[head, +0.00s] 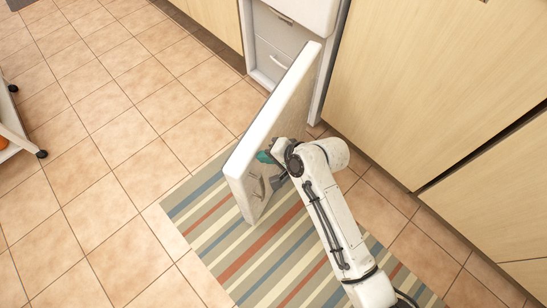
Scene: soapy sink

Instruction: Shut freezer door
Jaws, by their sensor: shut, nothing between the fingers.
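The freezer door (270,110) is white and stands wide open, swung out from the freezer (283,45) into the room. Its handle (256,188) is on the face turned to my arm, near the free end. My gripper (270,182) is at that face, beside the handle, shut with nothing in it. My wrist partly covers it, and I cannot tell whether it touches the door. White drawers show inside the freezer opening.
Pale wood cabinets (430,80) stand to the right of the freezer. A striped rug (240,255) lies under the door and my arm. A wheeled cart (18,135) is at the far left edge. The tiled floor (110,130) left of the door is clear.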

